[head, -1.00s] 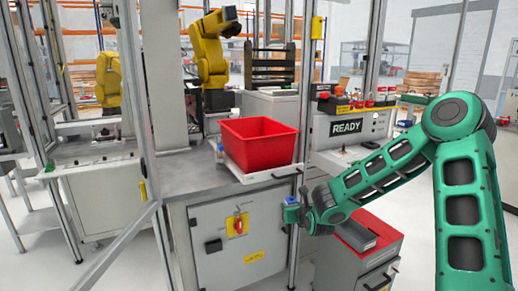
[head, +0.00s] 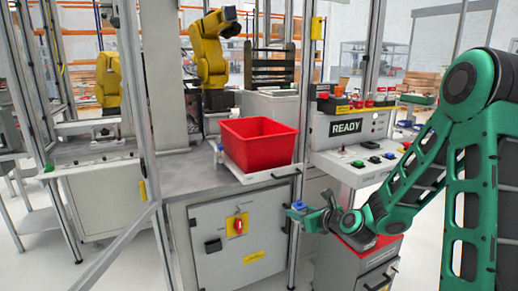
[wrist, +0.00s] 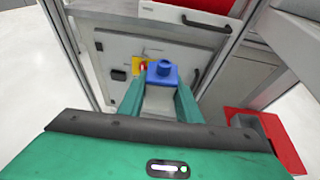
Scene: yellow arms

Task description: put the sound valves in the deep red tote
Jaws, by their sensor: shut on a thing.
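The deep red tote (head: 258,146) stands on a white tray at the front edge of the grey workbench, and its inside is mostly hidden from this angle. In the wrist view only a strip of the tote (wrist: 205,4) shows at the top edge. My gripper (head: 298,213) is in front of the bench cabinet, below and to the right of the tote. It is shut on a blue valve (wrist: 162,72), held between the two green fingertips. The valve has a square body with a round top and also shows in the head view (head: 299,205).
A metal frame post (head: 296,130) rises close to the tote's right side. A panel with a READY sign (head: 347,127) and buttons stands at the right. A red-topped cabinet (head: 362,262) is below my arm. A small bottle (head: 220,152) stands left of the tote.

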